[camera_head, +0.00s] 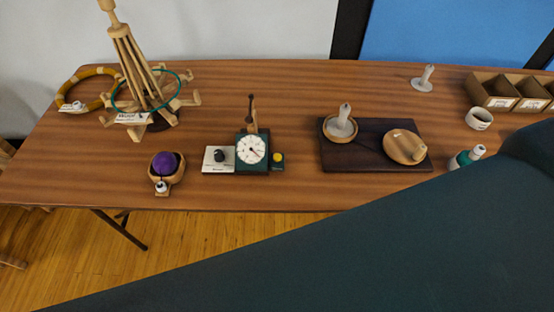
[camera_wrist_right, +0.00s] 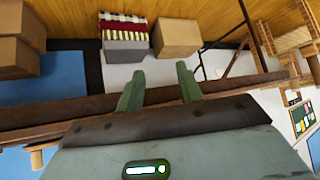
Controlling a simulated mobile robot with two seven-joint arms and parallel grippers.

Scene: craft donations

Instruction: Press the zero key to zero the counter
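The counter (camera_head: 251,151) is a dark green box with a round white dial and hand, standing near the table's front edge in the head view. A small dark block with a yellow round top (camera_head: 278,160) sits at its right side. A white plate with a black knob (camera_head: 219,157) sits at its left side. I cannot tell by marking which part is the zero key. My right gripper (camera_wrist_right: 159,77) shows in the right wrist view with its two green fingers apart and nothing between them, away from the counter. My left gripper is in neither view.
My dark arm link crosses the lower right of the head view. On the wooden table (camera_head: 250,85) stand a wooden yarn winder (camera_head: 135,75), a bowl with a purple ball (camera_head: 165,166), a dark board (camera_head: 375,130) with wooden dishes, and a divided box (camera_head: 490,92).

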